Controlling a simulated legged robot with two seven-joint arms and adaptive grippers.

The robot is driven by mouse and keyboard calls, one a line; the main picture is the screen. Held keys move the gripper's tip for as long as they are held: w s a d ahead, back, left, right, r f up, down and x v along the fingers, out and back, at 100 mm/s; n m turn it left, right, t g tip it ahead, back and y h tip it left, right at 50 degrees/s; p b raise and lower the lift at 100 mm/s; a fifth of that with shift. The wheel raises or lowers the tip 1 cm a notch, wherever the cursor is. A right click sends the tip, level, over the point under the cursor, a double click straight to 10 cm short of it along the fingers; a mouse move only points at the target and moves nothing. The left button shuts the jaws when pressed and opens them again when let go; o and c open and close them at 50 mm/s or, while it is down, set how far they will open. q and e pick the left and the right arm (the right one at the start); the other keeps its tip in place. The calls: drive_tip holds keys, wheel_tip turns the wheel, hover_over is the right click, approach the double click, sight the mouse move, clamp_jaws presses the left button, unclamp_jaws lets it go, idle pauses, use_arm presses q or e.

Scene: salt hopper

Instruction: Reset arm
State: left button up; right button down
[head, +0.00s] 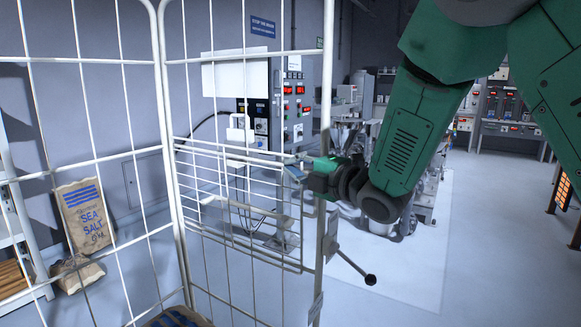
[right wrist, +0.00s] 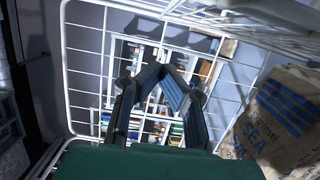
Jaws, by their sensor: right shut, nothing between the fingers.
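My right arm comes in from the upper right in the head view. Its gripper (head: 297,171) is at the upper right edge of the wire cage's folded-out shelf or basket, close to the white wire bars. Whether it touches the bars I cannot tell. In the right wrist view the two dark fingers (right wrist: 163,72) meet at their tips, with nothing between them. White wire mesh (right wrist: 88,98) lies beyond and around the fingers. My left gripper is not in view.
The white wire cage (head: 158,62) fills the left side. A sea salt sack (head: 84,215) leans on the wall behind it; a salt sack (right wrist: 275,120) also shows in the right wrist view. A black-knobbed lever (head: 352,265) sticks out at the cage's right. Floor at right is clear.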

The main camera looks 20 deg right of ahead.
drive_tip(key=s+d+f, duration=0.1)
drive_tip(key=s+d, duration=0.4)
drive_tip(key=s, duration=0.1)
drive_tip(key=s+a+f+m+g+h, duration=0.1)
drive_tip(key=s+f+m+g+h, duration=0.15)
drive_tip(key=f+m, duration=0.75)
drive_tip(key=s+f+m+g+h, duration=0.15)
drive_tip(key=s+f+g, duration=0.25)
drive_tip(key=f, duration=1.4)
drive_tip(key=s+a+f+m+g+h, duration=0.1)
drive_tip(key=s+f+m+g, duration=0.4)
drive_tip(key=s+f, duration=0.4)
drive_tip(key=s+a+f+m+g+h, duration=0.1)
drive_tip(key=s+f+m+g, duration=0.4)
drive_tip(key=s+f, duration=0.5)
drive_tip(key=s, duration=0.8)
drive_tip(key=shift+s+f, duration=0.2)
drive_tip(key=shift+s, duration=0.15)
drive_tip(key=shift+a, duration=0.25)
drive_tip(key=shift+w+d, duration=0.1)
drive_tip(key=shift+w, duration=0.05)
